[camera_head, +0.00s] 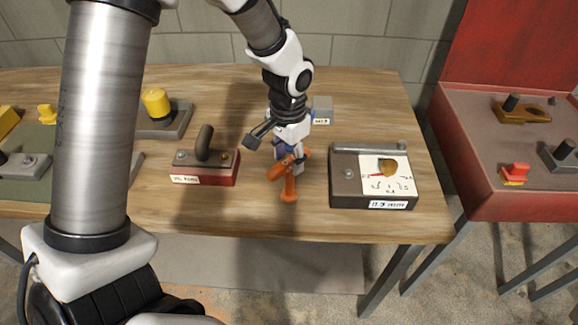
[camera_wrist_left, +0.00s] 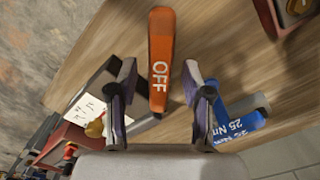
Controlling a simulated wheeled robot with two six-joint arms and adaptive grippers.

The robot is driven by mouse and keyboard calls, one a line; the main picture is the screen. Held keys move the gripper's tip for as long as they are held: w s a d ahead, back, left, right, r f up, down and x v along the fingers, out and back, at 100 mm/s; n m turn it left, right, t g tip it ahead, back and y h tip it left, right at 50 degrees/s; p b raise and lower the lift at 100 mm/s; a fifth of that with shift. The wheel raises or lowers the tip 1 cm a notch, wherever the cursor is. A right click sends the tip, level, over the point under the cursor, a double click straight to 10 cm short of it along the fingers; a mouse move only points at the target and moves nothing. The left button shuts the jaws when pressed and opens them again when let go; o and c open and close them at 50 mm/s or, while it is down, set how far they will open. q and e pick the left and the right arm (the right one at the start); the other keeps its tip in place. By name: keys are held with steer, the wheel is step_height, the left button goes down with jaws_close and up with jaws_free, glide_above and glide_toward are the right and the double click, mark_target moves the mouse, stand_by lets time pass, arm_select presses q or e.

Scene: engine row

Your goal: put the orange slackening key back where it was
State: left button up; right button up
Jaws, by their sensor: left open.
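The orange slackening key (camera_head: 290,188) is on the wooden table, below my left gripper (camera_head: 288,160) in the head view. Several orange arms of it show around the gripper's fingers. In the left wrist view the key (camera_wrist_left: 161,45) is a long orange bar marked "OFF". Its near end lies between the two open fingers of the left gripper (camera_wrist_left: 158,80), with a gap on each side. The gripper hides part of the key in the head view. My right gripper is not in view.
A blue tool marked "25 Nm" (camera_wrist_left: 240,118) lies beside the right finger in the left wrist view. A red-based lever block (camera_head: 205,170) stands left of the key, and a grey gauge box (camera_head: 345,187) stands right.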

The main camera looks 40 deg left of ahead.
arm_select(q)
step_height(320, 180, up, 9)
steer(key=shift+f, duration=0.1)
